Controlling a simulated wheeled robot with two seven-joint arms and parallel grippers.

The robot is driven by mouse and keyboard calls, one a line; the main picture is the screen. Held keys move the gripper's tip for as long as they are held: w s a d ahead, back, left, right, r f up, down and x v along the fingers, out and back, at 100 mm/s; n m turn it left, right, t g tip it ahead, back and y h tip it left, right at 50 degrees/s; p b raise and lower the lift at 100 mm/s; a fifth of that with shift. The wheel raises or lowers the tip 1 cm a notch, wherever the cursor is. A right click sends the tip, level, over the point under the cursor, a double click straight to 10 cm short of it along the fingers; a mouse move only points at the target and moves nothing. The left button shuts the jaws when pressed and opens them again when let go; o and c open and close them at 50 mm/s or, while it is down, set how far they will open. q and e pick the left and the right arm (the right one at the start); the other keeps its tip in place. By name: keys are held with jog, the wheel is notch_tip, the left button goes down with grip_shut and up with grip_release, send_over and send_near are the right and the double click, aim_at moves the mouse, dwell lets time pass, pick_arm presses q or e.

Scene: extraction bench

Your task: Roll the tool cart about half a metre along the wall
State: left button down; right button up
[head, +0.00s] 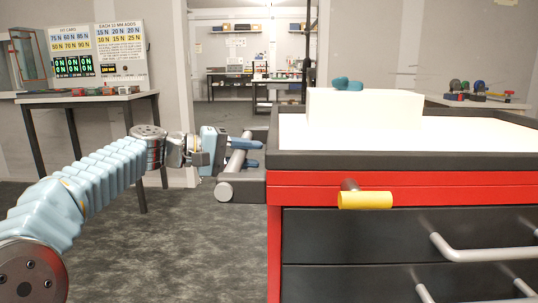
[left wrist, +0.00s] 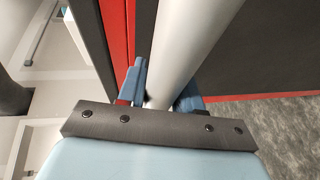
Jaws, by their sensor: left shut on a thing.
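The tool cart (head: 345,179) stands at the right in the head view, red with dark drawers and a white top inside a dark rim. A grey push bar (head: 233,163) sticks out on its left side. My left gripper (head: 250,152) is at this bar, with its blue fingers on either side of it. In the left wrist view the fingers close around the pale bar (left wrist: 190,45), beside the cart's red and dark side. My right gripper is not in view.
A yellow-ended handle (head: 365,200) and grey drawer handles (head: 480,252) stick out from the cart's front. A white block (head: 365,108) sits on top. A table (head: 90,97) with small items stands at the left by a sign board. Grey carpet (head: 190,245) left of the cart is clear.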

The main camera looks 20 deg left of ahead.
pick_arm(q)
jog(key=s+a+p, duration=0.2)
jog(key=a, duration=0.6)
jog(key=s+a+p, duration=0.2)
jog(key=a, duration=0.7)
jog(key=shift+s+a, duration=0.25)
jog(key=shift+s, duration=0.05)
jog(key=c, duration=0.8)
grip_release()
jog(key=shift+c, duration=0.2)
jog(key=shift+a, duration=0.1)
jog(key=p+v, duration=0.2)
jog(key=v, duration=1.1)
jog(key=shift+s+a+p, duration=0.2)
jog(key=shift+a+p, duration=0.05)
jog(key=shift+p, duration=0.15)
